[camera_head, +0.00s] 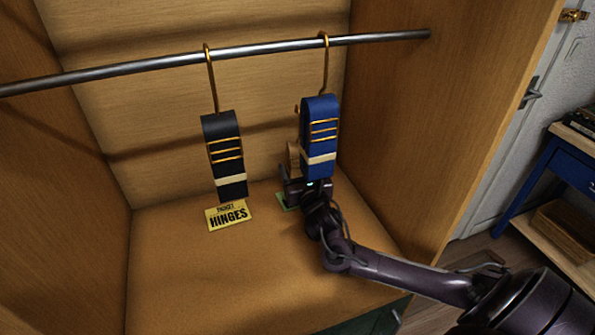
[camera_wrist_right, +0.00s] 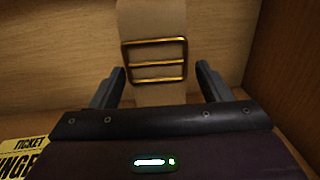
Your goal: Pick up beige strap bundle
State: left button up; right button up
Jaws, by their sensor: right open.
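The beige strap bundle (camera_wrist_right: 151,22) fills the middle of the right wrist view, a pale upright band with a brass buckle (camera_wrist_right: 155,60) on its front. In the head view only a small piece of the beige bundle (camera_head: 293,157) shows, mostly hidden behind the blue strap bundle (camera_head: 320,130). My right gripper (camera_head: 297,180) is open, low beside the blue bundle. In the right wrist view the fingers of my right gripper (camera_wrist_right: 158,80) stand apart on either side of the beige strap, with gaps visible on both sides. My left gripper is out of view.
A black strap bundle (camera_head: 223,150) hangs by a brass hook from the metal rod (camera_head: 150,62), left of the blue one. A yellow "HINGES" ticket (camera_head: 229,215) lies on the wooden cabinet floor (camera_head: 200,285). Wooden cabinet walls stand at both sides.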

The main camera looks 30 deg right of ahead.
aim_at(296, 159)
jog(key=b+x, duration=0.1)
jog(key=x, duration=0.2)
jog(key=shift+f, duration=0.1)
jog(key=shift+w+d+b, duration=0.1)
jog(key=shift+w+b, duration=0.25)
jog(key=shift+r, duration=0.25)
jog(key=c, duration=1.2)
